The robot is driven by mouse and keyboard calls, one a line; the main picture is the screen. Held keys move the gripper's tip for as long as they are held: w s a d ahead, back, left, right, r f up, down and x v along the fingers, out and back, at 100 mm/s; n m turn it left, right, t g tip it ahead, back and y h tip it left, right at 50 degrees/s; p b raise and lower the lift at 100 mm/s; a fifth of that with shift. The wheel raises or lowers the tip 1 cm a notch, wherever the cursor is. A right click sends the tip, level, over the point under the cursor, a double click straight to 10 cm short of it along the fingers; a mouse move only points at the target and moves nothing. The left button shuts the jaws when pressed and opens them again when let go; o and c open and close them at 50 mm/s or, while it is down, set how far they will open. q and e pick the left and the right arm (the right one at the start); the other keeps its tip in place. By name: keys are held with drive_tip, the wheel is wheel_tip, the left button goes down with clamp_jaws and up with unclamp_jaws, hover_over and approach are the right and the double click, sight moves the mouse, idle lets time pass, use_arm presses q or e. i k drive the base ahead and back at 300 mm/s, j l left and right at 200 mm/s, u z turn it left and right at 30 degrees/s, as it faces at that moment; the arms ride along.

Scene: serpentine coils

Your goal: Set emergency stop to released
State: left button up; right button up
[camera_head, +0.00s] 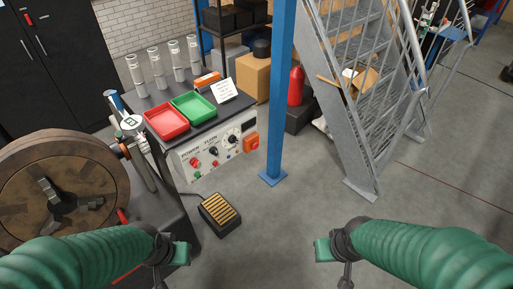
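A grey control panel (213,154) faces me left of the blue post. It carries a red knob (194,162), a black knob, small coloured buttons and a dial. An orange-red box (250,142) sits at its right end. I cannot tell for certain which of these is the emergency stop, or its state. My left gripper (182,253) is low in the picture, below the panel and apart from it. My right gripper (322,250) is low right of centre, away from the panel. Each shows a green fingertip; neither visibly holds anything, and their openings are unclear.
A large brown wheel (62,186) on a machine stands at the left. Red (166,121) and green (193,107) trays sit above the panel. A black pedal with yellow slats (220,213) lies on the floor. A blue post (281,95) and metal stairs (352,100) stand to the right.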

sight(255, 145)
drive_tip(key=i+l, duration=0.15)
drive_tip(key=i, duration=0.2)
drive_tip(key=i+l+u, duration=0.1)
drive_tip(key=i, duration=0.3)
drive_tip(key=i+l, duration=0.2)
drive_tip(key=i, duration=0.15)
